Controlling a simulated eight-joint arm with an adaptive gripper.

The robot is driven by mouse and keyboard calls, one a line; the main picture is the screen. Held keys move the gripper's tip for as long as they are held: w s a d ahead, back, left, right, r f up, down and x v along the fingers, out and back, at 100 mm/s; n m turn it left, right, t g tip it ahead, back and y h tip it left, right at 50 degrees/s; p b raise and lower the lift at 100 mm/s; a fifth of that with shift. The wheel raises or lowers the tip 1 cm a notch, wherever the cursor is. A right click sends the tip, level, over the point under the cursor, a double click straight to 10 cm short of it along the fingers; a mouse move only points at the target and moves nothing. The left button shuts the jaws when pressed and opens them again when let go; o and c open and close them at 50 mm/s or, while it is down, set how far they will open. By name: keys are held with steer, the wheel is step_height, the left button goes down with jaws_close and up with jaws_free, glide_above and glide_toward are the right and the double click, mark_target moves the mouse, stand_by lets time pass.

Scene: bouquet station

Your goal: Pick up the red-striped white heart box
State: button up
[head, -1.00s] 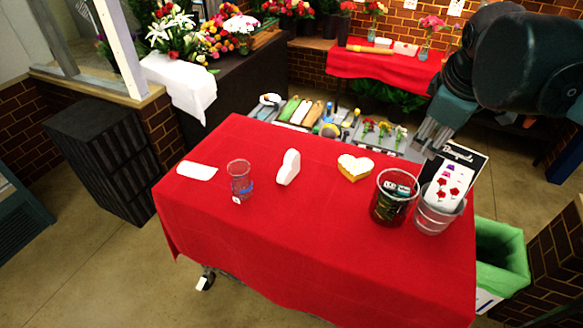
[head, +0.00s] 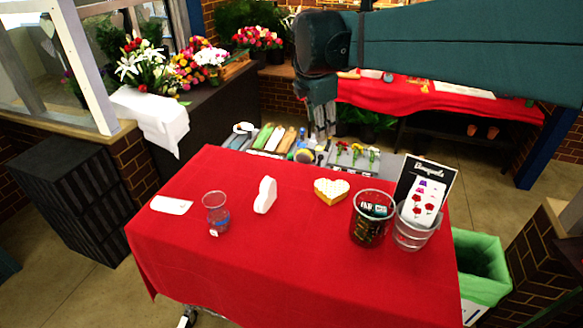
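A heart-shaped box (head: 331,190) with a white top and yellow sides lies flat on the red-covered table, right of its middle. A plain white heart-shaped box (head: 265,196) stands on edge to its left. I cannot make out red stripes on either heart at this size. My gripper (head: 324,136) points down above and beyond the table's far edge, behind the flat heart in the picture. It touches neither heart, and I see nothing held in it. Its fingers are too small and dark to tell whether they are open.
The red table (head: 290,265) also bears a clear glass (head: 215,211), a white card (head: 171,205), a dark glass (head: 371,222) and a clear bucket (head: 414,232) with a flower card. A black sign (head: 437,180) stands behind the bucket. The table's front is clear.

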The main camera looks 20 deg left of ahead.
mark_target(265, 183)
steer(key=w+a+f+n, duration=0.1)
steer(key=a+f+n, duration=0.25)
steer(key=a, duration=0.65)
steer(key=w+a+f+n, duration=0.25)
steer(key=a+n, duration=0.25)
steer(key=a, duration=0.5)
steer(key=shift+h, duration=0.3)
steer(key=f, duration=1.6)
steer(key=s+f, duration=0.1)
steer(key=f, duration=0.7)
steer(key=shift+f, duration=0.25)
steer(key=shift+x, duration=1.25)
steer(key=shift+f, duration=0.1)
steer(key=shift+x, duration=2.55)
steer(key=shift+c, duration=0.7)
